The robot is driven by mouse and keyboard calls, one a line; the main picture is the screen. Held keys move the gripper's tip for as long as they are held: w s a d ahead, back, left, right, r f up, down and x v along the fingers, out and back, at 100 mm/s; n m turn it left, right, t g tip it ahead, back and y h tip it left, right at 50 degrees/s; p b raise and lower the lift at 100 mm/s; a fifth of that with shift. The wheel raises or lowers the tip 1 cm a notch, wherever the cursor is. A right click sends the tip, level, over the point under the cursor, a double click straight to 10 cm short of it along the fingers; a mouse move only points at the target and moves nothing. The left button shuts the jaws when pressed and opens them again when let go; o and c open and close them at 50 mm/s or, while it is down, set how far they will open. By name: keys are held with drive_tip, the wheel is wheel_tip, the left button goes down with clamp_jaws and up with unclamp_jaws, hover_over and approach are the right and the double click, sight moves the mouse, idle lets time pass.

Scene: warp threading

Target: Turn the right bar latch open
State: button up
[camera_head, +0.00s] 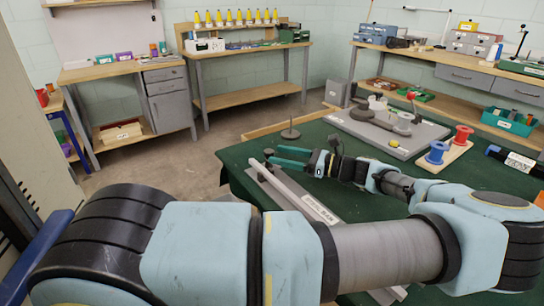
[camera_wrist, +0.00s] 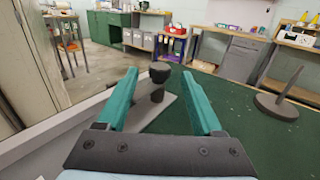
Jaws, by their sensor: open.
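My gripper (camera_head: 274,155) is open at the near left edge of the green table, over the far end of a long grey bar (camera_head: 290,192) with a white label. In the wrist view, my gripper's teal fingers (camera_wrist: 159,73) are spread wide. A dark upright knob (camera_wrist: 158,92), which appears to be the bar latch, stands between and beyond the fingers on a grey plate (camera_wrist: 150,118). I see gaps on both sides of the knob and no grip on it. In the head view the knob is too small or hidden to tell clearly.
A round-based spindle (camera_head: 290,132) stands on the green table (camera_head: 238,153) beyond my gripper; it also shows at right in the wrist view (camera_wrist: 284,104). A grey board with fittings (camera_head: 385,130) and a spool stand (camera_head: 446,156) lie further right. Green cloth between is mostly clear.

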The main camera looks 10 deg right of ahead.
drive_tip(key=b+v, duration=0.1)
drive_tip(key=v, duration=0.6)
drive_tip(key=shift+a, duration=0.1)
drive_tip(key=shift+r, duration=0.1)
